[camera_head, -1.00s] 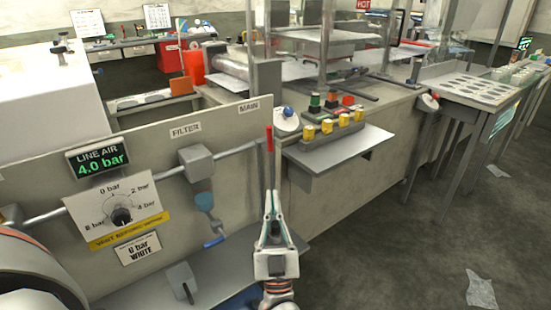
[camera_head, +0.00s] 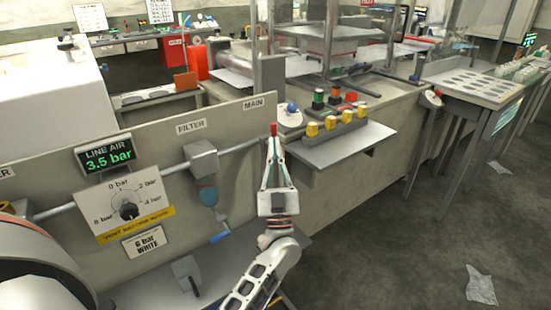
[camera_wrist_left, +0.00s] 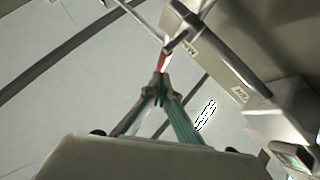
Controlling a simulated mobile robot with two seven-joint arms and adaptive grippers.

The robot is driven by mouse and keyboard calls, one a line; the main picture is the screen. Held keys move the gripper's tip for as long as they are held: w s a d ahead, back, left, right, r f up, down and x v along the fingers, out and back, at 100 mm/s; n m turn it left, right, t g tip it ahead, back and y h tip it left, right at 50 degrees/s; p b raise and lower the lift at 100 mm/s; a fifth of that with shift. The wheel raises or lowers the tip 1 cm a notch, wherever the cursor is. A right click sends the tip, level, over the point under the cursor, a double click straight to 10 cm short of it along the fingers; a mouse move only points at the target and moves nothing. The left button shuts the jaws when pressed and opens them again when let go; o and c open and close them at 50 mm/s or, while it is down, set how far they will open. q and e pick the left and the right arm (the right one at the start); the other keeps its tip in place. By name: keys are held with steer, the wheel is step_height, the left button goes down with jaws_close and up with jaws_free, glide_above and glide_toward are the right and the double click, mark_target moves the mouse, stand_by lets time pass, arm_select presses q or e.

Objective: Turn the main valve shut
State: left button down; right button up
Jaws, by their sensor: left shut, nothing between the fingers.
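The main valve's red lever (camera_head: 273,129) stands upright under the MAIN label (camera_head: 253,104), at the right end of the air pipe. My left gripper (camera_head: 273,143) is shut and empty, its fingertips overlapping the lower part of the lever. In the left wrist view, the red lever (camera_wrist_left: 164,60) is just beyond the closed fingertips (camera_wrist_left: 160,82); I cannot tell whether they touch. The LINE AIR display (camera_head: 108,155) reads 3.5 bar. My right gripper is not in view.
Left along the pipe are the filter (camera_head: 203,165) and a regulator dial (camera_head: 128,208). A shelf with yellow, red and green buttons (camera_head: 335,124) juts out close to the right of the valve. Open floor (camera_head: 400,240) lies at the lower right.

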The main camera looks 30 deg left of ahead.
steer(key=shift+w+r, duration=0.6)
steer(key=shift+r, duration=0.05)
